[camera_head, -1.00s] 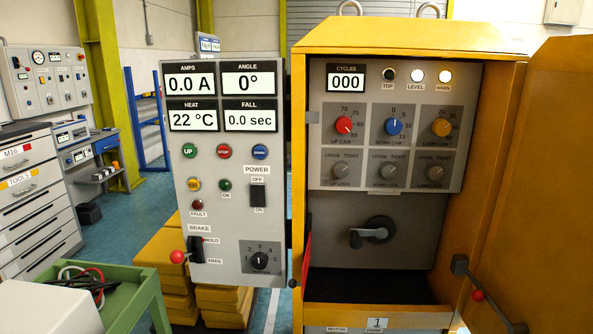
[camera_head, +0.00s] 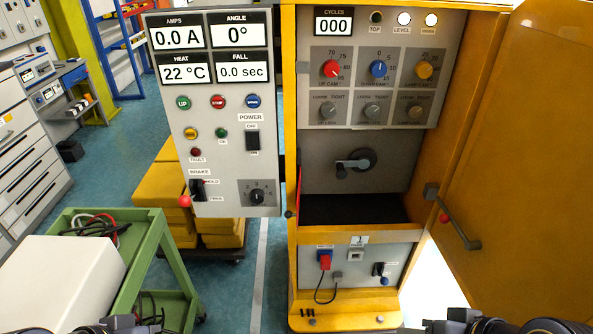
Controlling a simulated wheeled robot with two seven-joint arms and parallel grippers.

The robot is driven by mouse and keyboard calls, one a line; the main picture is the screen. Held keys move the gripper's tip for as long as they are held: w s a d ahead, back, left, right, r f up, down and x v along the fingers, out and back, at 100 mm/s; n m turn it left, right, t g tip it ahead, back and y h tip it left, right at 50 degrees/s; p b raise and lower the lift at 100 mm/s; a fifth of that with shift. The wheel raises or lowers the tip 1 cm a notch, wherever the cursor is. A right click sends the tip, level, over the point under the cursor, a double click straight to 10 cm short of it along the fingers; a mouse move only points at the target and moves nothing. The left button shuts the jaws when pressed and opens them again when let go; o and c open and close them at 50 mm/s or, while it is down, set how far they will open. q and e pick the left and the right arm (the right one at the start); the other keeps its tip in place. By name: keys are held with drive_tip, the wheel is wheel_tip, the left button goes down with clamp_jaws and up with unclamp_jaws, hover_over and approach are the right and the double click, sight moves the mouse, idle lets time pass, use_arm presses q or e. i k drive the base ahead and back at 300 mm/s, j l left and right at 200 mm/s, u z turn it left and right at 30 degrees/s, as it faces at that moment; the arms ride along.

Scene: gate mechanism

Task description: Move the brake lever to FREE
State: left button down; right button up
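The brake lever (camera_head: 197,189) is at the lower left of the grey control panel (camera_head: 220,170), under the BRAKE label. It has a black body and a red ball knob (camera_head: 185,201) that sticks out past the panel's left edge. The HOLD label is to its upper right and the FREE label to its lower right. I cannot tell for sure which mark the lever is at. Dark parts of my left arm end (camera_head: 120,325) and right arm end (camera_head: 480,323) show at the bottom edge, far below the panel. Their fingertips are not clearly visible.
The yellow cabinet (camera_head: 290,245) stands right of the panel, its door (camera_head: 530,150) swung open to the right. A green cart (camera_head: 150,250) with a white box (camera_head: 70,280) is at the lower left. Yellow blocks (camera_head: 165,190) sit behind the panel. Floor shows between cart and cabinet.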

sight(184, 201)
drive_tip(key=k+j+z, duration=0.15)
drive_tip(key=j, duration=0.15)
drive_tip(key=j+z, duration=0.2)
drive_tip(key=j, duration=0.15)
drive_tip(key=k+j+z, duration=0.15)
drive_tip(key=k+j, duration=0.1)
drive_tip(key=k, duration=0.6)
